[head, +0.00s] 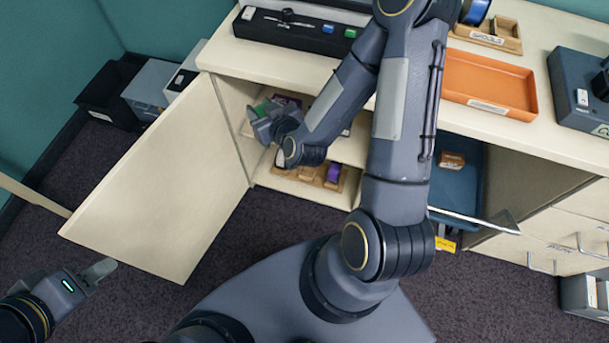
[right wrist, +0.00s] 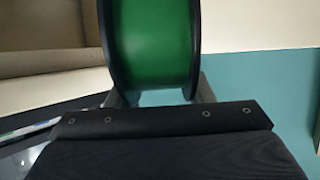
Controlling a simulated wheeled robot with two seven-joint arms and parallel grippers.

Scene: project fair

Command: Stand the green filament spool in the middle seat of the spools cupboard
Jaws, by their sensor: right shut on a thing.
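The green filament spool (right wrist: 155,45), with black flanges, is held between the fingers of my right gripper (right wrist: 155,92) in the right wrist view. In the head view my right gripper (head: 262,122) is at the open front of the spools cupboard (head: 232,100), with a bit of green (head: 262,106) showing at its fingers. On the lower shelf a wooden rack (head: 310,180) holds a purple spool (head: 333,172) on its right. My right wrist partly hides the rack, and I cannot tell its middle seat clearly.
The cupboard door (head: 165,190) stands wide open to the left. Above is a counter with an orange tray (head: 488,82) and a blue spool (head: 475,10) near a wooden holder (head: 490,38). A blue drawer (head: 455,185) is open right of my arm. Dark bins (head: 108,95) stand at the left wall.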

